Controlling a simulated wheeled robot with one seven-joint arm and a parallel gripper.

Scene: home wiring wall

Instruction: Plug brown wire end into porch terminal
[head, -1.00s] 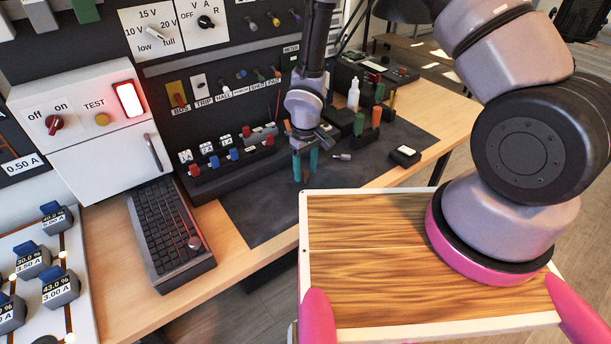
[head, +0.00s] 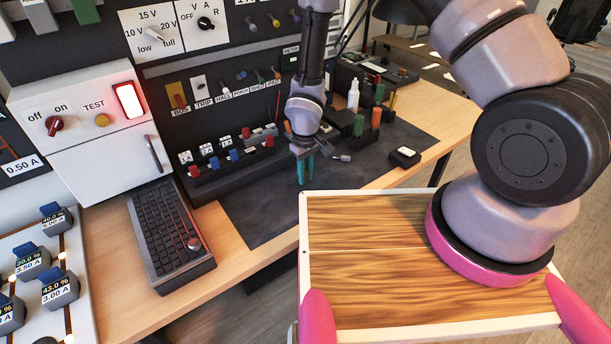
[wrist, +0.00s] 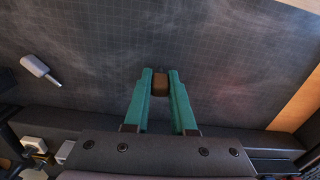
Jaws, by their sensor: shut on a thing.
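My gripper (head: 306,182) has two teal fingers and points down low over the dark bench mat. In the wrist view my gripper (wrist: 161,75) is shut on a small brown wire end (wrist: 160,85), held between the fingertips. The head view hides the brown end behind the fingers. The porch terminal (head: 241,75) is on the black panel, in the labelled row between hall and shed, above and left of my gripper. The brown end is well apart from it.
The dark mat (head: 260,215) is mostly clear. A small grey-white plug (wrist: 35,66) lies left in the wrist view. Blocks with coloured handles (head: 359,125) stand right of my gripper. A strip of red and blue connectors (head: 233,155) runs below the panel. A keyboard (head: 168,230) lies left.

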